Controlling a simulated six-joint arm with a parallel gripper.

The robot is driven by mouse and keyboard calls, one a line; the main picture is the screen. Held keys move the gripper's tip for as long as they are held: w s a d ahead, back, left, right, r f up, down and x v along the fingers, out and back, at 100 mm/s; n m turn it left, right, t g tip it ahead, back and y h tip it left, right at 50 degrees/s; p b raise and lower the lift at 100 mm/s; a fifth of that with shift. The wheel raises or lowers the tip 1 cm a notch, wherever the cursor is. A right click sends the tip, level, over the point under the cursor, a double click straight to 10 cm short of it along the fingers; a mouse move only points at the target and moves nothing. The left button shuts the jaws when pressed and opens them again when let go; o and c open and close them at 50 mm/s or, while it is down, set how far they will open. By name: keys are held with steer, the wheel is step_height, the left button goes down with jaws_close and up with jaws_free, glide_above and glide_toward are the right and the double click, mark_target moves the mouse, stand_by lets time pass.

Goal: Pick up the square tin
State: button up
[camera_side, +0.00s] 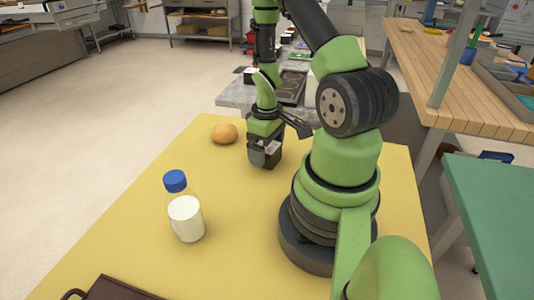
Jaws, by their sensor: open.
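A small dark boxy thing with a paler top face (271,159), which looks like the square tin, stands on the yellow table. It is partly hidden by my gripper (263,157). My gripper points down right at it, with its grey fingers low, close to the table top. The gripper is open. At this size I cannot tell whether the fingers touch the tin or stand just around it.
A round orange-brown bun-like thing (224,133) lies left of my gripper. A milk bottle with a blue cap (186,212) stands nearer the camera. A dark brown tray-like thing (118,290) is at the bottom edge. The yellow table (130,225) is clear between them.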

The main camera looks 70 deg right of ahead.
steer(key=shift+c, duration=0.4)
steer(key=c, duration=1)
steer(key=shift+c, duration=0.2)
